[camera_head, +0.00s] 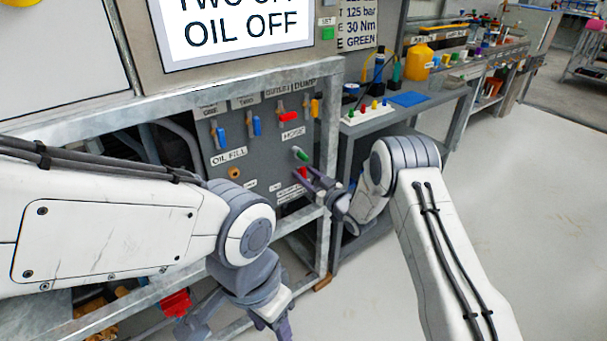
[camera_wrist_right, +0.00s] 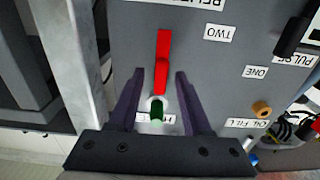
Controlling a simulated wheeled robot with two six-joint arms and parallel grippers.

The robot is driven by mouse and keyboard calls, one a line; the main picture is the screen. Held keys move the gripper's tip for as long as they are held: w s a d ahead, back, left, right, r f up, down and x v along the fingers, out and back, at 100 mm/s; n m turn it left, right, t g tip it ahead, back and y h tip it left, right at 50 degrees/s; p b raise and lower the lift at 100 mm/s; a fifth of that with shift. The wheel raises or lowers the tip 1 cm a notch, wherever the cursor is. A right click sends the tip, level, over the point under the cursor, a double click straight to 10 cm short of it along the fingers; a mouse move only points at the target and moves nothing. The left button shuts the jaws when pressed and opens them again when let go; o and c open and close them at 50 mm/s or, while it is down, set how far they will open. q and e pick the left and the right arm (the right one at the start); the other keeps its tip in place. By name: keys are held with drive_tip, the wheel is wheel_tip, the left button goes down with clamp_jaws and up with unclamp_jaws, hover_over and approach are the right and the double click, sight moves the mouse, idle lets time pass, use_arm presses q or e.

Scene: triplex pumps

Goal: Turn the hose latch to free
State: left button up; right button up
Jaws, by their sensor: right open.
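The hose latch (camera_head: 300,154) is on the grey panel below the HOSE label (camera_head: 292,132). In the right wrist view the latch shows as a green end (camera_wrist_right: 157,110) on a pale round collar, with a long red part (camera_wrist_right: 163,58) in line with it. Whether green and red are one piece I cannot tell. My right gripper (camera_head: 312,172) is open in front of the panel. In the wrist view its dark fingers (camera_wrist_right: 157,80) stand on either side of the latch, with gaps on both sides. My left gripper (camera_head: 283,325) hangs low at the front, its fingers partly cut off.
Blue levers (camera_head: 221,137), a red lever (camera_head: 289,117) and a yellow lever (camera_head: 315,108) stand higher on the panel. A brass oil fill fitting (camera_head: 234,173) is to the left. A metal frame post (camera_wrist_right: 80,50) runs close beside my right gripper.

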drive_tip(key=shift+w+a, duration=0.4)
drive_tip(key=shift+w, duration=0.15)
clamp_jaws()
